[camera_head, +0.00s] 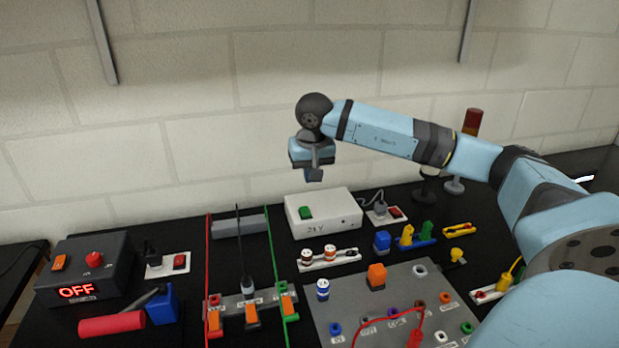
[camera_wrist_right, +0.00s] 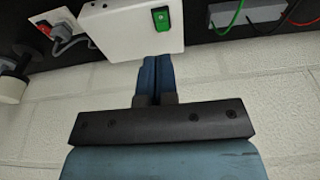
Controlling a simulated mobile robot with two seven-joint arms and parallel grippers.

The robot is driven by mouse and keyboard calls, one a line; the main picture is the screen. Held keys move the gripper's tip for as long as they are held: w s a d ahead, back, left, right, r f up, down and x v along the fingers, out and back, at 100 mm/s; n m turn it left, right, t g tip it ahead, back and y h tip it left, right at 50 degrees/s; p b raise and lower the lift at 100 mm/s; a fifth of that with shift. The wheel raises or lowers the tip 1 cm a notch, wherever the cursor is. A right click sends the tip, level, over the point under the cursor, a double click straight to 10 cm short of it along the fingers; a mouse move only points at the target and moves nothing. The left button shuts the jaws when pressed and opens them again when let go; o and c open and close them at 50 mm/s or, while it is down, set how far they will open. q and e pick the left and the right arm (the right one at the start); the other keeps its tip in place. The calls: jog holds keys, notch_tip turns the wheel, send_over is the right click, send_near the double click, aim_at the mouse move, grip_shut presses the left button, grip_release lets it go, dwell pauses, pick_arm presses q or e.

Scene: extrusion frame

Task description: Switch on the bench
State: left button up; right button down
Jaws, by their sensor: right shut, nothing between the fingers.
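A white power supply box (camera_head: 335,220) with a green rocker switch (camera_head: 305,213) stands at the back of the black bench. A black box (camera_head: 90,270) at the left has a red display (camera_head: 76,291) reading OFF, a red knob (camera_head: 94,258) and an orange switch (camera_head: 59,263). My right gripper (camera_head: 315,175) hangs above the white box, apart from it, with its fingers down. In the right wrist view its blue fingers (camera_wrist_right: 152,80) are shut together and empty. The white box (camera_wrist_right: 125,25) and green switch (camera_wrist_right: 161,19) show just beyond the fingertips. My left gripper is in no view.
Wall sockets with red switches sit beside the black box (camera_head: 180,262) and the white box (camera_head: 394,212). A stack light (camera_head: 472,122) stands behind my right arm.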

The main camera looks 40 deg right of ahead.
jog(key=w+m+g+h+p, duration=0.1)
jog(key=w+m, duration=0.1)
jog(key=m, duration=0.4)
jog(key=w+m+p, duration=0.1)
jog(key=m, duration=0.5)
jog(key=w+r+m+g+h+p, duration=0.1)
jog(key=w+m+p, duration=0.1)
jog(key=m, duration=0.4)
jog(key=shift+w+a+r+g+h, duration=0.1)
jog(key=shift+w+a+g+h, duration=0.2)
jog(key=shift+a, duration=0.05)
jog(key=p, duration=0.2)
send_near(305, 207)
jog(key=x, duration=0.5)
jog(key=shift+s+d+f, duration=0.15)
jog(key=shift+s+f, duration=0.05)
jog(key=shift+f, duration=0.1)
jog(key=shift+w+d+f, duration=0.1)
jog(key=shift+w+f, duration=0.05)
jog(key=shift+f, duration=0.45)
